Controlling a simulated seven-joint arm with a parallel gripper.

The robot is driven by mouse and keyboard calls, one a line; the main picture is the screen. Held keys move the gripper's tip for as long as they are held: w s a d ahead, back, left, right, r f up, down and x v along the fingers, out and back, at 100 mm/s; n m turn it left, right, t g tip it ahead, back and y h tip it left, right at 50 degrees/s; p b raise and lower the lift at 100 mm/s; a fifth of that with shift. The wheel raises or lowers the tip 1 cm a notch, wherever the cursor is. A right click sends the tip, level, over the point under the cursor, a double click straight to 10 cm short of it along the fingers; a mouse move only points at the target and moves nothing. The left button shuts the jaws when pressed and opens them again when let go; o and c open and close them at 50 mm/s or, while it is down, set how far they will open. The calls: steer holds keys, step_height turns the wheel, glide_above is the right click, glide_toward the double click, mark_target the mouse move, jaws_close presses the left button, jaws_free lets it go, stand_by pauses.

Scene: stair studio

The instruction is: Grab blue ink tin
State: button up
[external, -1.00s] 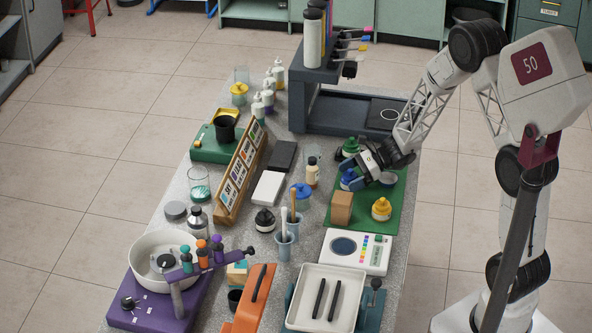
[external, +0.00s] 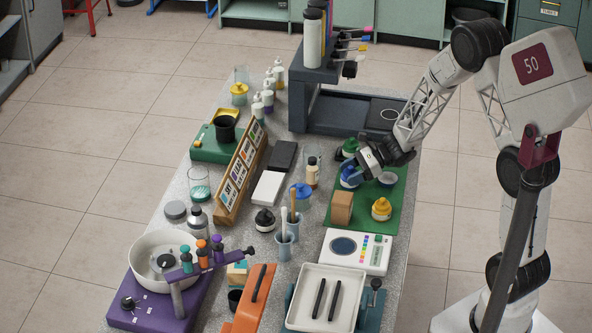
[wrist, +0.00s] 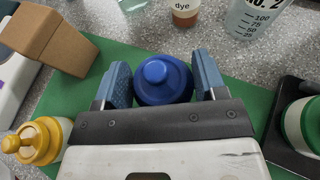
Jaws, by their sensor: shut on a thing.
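The blue ink tin (wrist: 164,82) has a round blue lid with a knob and sits between my gripper's two fingers in the wrist view. In the external view the tin (external: 349,176) shows at the left end of my gripper (external: 356,172), partly hidden by it. My gripper (wrist: 160,84) is shut on the tin, one blue-grey finger on each side. The tin is at the green mat (external: 396,213); I cannot tell whether it is lifted off it.
A green-lidded tin (external: 349,147) stands just behind, and a yellow tin (external: 381,208) and a cardboard-brown block (external: 341,207) stand in front on the mat. A dye bottle (wrist: 185,10) and a measuring beaker (wrist: 252,18) are close by. A dark press stand (external: 345,105) is at the back.

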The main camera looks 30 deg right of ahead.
step_height(320, 180, up, 9)
steer(key=shift+f, duration=0.1)
stand_by(0.4)
stand_by(0.6)
